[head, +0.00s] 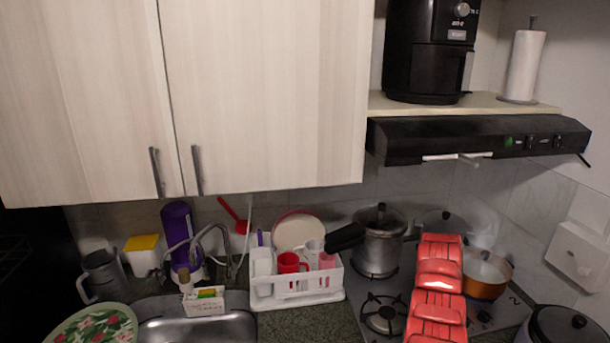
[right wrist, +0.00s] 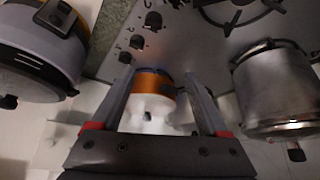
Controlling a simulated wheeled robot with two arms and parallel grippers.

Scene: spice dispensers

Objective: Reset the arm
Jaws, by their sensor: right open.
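My right gripper (right wrist: 158,85) is in the right wrist view, its two fingers spread apart and no object clamped between them. An orange pot (right wrist: 153,82) with a bright white area shows in the gap between the fingers; I cannot tell how far beyond them it is. In the head view, my red segmented right arm rises from the bottom edge over the stove, beside the orange pot (head: 486,275). The right fingertips cannot be made out there. My left gripper is in neither view.
The stove (head: 369,292) holds a pressure cooker (head: 379,250). A rice cooker (head: 565,325) stands at the lower right. A white dish rack (head: 297,290) and sink (head: 190,325) lie left. Cupboards (head: 265,90) and a black hood (head: 470,138) hang above; an air fryer (head: 430,55) sits on the shelf.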

